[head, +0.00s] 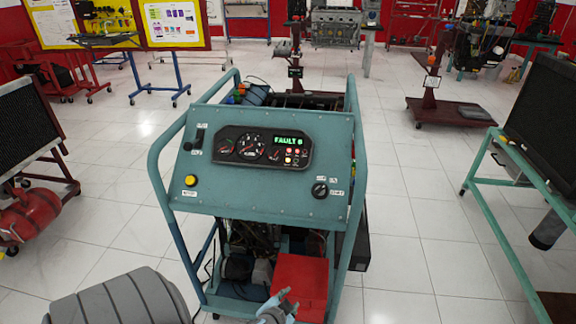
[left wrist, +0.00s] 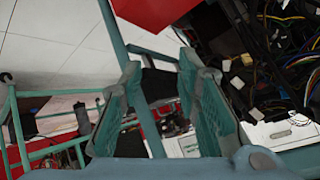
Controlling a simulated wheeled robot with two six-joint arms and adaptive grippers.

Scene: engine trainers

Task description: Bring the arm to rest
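My left gripper (head: 284,300) is low in the head view, in front of the red box at the bottom of the teal engine trainer (head: 270,185). In the left wrist view the two teal-padded fingers of my left gripper (left wrist: 168,75) stand apart with nothing between them. My grey left arm comes in at the bottom left. My right gripper is in neither view. The trainer's panel has gauges, a green display (head: 290,141) reading FAULT with an unclear last character, a yellow button (head: 190,180) and a black knob (head: 320,190).
The red box (head: 300,282) sits low in the trainer frame, close to my left gripper. Wiring (left wrist: 270,50) fills the right of the wrist view. A teal stand with a dark radiator (head: 545,120) is at right, a red cylinder (head: 32,216) at left. Tiled floor lies clear between.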

